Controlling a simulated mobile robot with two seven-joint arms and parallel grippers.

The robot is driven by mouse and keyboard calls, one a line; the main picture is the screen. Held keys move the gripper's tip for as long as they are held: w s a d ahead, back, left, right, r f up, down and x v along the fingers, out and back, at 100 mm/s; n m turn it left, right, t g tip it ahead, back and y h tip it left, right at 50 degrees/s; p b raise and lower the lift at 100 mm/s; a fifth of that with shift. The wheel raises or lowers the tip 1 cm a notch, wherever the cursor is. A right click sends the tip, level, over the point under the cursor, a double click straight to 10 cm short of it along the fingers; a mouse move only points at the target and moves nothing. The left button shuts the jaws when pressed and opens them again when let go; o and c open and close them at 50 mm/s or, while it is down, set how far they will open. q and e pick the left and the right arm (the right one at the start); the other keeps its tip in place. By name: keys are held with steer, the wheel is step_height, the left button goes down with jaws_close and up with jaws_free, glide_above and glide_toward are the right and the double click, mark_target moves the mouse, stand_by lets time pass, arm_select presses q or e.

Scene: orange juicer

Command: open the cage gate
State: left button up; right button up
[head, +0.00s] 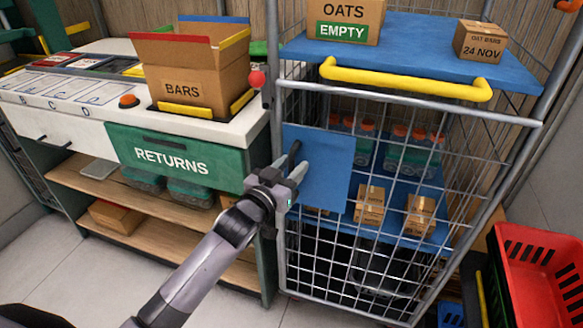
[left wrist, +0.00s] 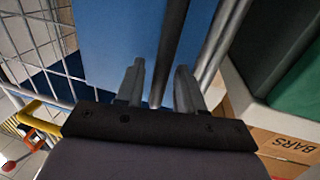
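The cage gate (head: 400,255) is a grey wire mesh front on the cage, upright and apparently closed. A blue panel (head: 325,170) is fixed on its left part and also fills the top of the left wrist view (left wrist: 110,45). A dark bar (left wrist: 170,45) stands at the panel's edge, near the cage's left post. My left gripper (head: 292,172) is at the panel's left edge. In the left wrist view its two fingers (left wrist: 160,75) are apart, one on each side of the dark bar, with gaps visible. My right gripper is not in view.
A yellow handle (head: 405,80) crosses the cage top by a blue shelf (head: 415,45) with boxes. A red ball (head: 256,79) is at the top left. The returns counter (head: 175,155) stands close on the left. A red crate (head: 540,270) stands at right.

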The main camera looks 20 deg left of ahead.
arm_select(q)
steer(key=shift+w, duration=0.2)
jaws_close()
steer(key=shift+s+d, duration=0.1)
steer(key=shift+s, duration=0.1)
